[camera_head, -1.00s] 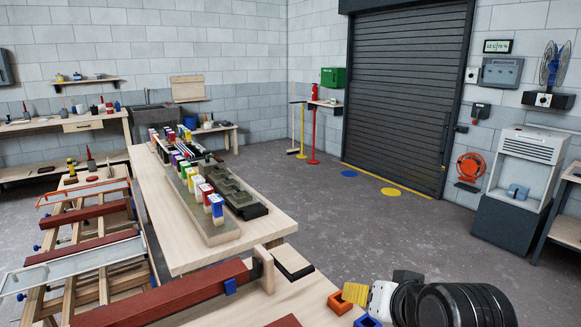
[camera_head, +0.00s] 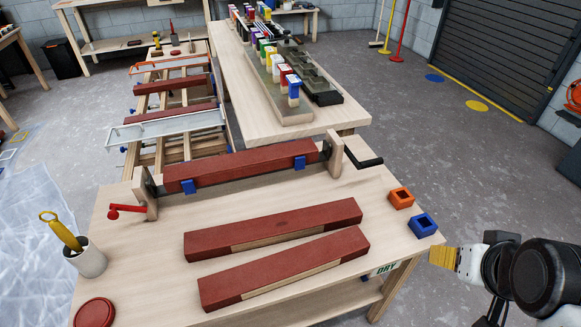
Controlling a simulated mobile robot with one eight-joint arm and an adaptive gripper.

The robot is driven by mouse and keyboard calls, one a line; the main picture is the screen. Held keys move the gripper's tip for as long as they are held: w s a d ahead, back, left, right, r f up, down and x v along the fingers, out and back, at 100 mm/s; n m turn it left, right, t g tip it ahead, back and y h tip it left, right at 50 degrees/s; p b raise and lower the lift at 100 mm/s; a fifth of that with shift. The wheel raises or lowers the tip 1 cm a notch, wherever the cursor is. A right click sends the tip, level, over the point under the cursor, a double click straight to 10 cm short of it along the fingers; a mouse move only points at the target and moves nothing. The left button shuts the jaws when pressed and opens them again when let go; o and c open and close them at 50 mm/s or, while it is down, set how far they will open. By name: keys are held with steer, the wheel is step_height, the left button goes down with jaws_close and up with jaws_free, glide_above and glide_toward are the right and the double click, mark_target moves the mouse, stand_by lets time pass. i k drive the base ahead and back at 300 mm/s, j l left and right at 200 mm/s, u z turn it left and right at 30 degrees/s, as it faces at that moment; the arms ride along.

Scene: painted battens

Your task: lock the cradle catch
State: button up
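The cradle (camera_head: 139,185) stands along the back of the near wooden bench, with an upright wooden post at each end. A dark red batten (camera_head: 240,166) lies between the posts, with blue clips on it. A red catch lever (camera_head: 126,209) sticks out to the left from the foot of the left post. A black crank (camera_head: 364,160) is at the right post. My gripper (camera_head: 441,257), with a yellow ribbed end, is at the bench's right edge, far from the red lever. The view does not show whether its fingers are apart.
Two dark red battens (camera_head: 274,228) lie in front of the cradle. An orange block (camera_head: 401,197) and a blue block (camera_head: 423,225) sit near my gripper. A white cup (camera_head: 88,260) with a yellow-handled tool and a red lid (camera_head: 95,313) are at the left.

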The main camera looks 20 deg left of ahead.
mark_target(113, 215)
steer(key=j+u, duration=0.15)
steer(key=u, duration=2)
steer(key=i+j, duration=0.25)
steer(key=i, duration=0.15)
steer(key=i+j+u, duration=0.1)
steer(key=i, duration=0.25)
steer(key=i+j, duration=0.3)
steer(key=i, duration=0.1)
